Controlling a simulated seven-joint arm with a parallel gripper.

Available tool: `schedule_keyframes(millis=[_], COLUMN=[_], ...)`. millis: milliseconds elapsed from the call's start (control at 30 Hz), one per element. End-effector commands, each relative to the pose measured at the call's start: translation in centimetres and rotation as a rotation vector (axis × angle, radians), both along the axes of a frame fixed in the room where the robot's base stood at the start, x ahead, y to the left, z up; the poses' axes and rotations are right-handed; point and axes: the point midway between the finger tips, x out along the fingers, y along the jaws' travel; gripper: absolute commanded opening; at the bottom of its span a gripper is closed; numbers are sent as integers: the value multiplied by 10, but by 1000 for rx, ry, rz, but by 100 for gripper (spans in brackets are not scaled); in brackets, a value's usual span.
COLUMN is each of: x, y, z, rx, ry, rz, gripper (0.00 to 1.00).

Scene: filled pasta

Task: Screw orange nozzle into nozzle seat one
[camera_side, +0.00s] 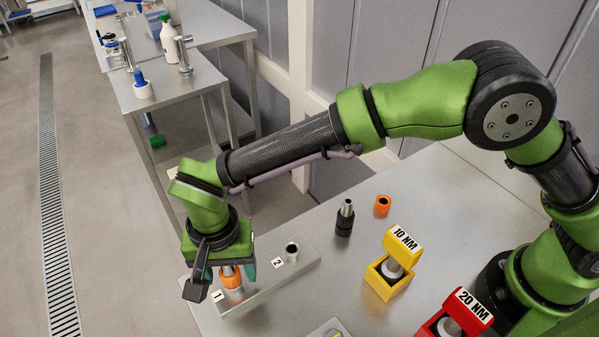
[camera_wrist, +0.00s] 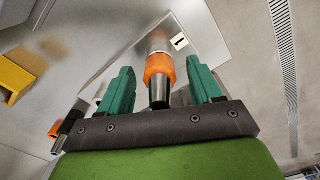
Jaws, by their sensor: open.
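The orange nozzle (camera_wrist: 158,66) stands on the metal seat marked 1, nozzle seat one (camera_wrist: 159,41), with its dark metal tip toward the wrist camera. The nozzle (camera_side: 231,278) and seat one (camera_side: 235,295) also show in the side view, at the near left end of the clear-looking block. My gripper (camera_wrist: 162,68) is open, with one teal finger on each side of the orange collar. Visible gaps separate both fingers from the nozzle. In the side view my gripper (camera_side: 229,271) points down over seat one and hides the nozzle's top. How far the thread is engaged cannot be seen.
Seat two (camera_side: 292,252) on the same block is empty. A black and silver nozzle (camera_side: 345,219) and an orange ring-shaped part (camera_side: 382,205) stand behind on the table. A yellow 10 NM holder (camera_side: 386,284) and a red 20 NM holder (camera_side: 470,305) are to the right.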

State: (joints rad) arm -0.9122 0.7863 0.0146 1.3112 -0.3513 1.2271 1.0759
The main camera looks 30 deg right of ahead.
Motion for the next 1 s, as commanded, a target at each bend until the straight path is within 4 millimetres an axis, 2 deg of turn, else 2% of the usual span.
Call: schedule_keyframes(millis=[167, 500, 633, 767, 1000], x=[0, 0, 0, 0, 0], y=[0, 0, 0, 0, 0], z=[0, 0, 0, 0, 0], rx=[0, 0, 0, 0, 0], ry=[1, 2, 2, 1, 1], rz=[151, 744, 927, 1007, 1011], gripper=[64, 64, 64, 64, 64])
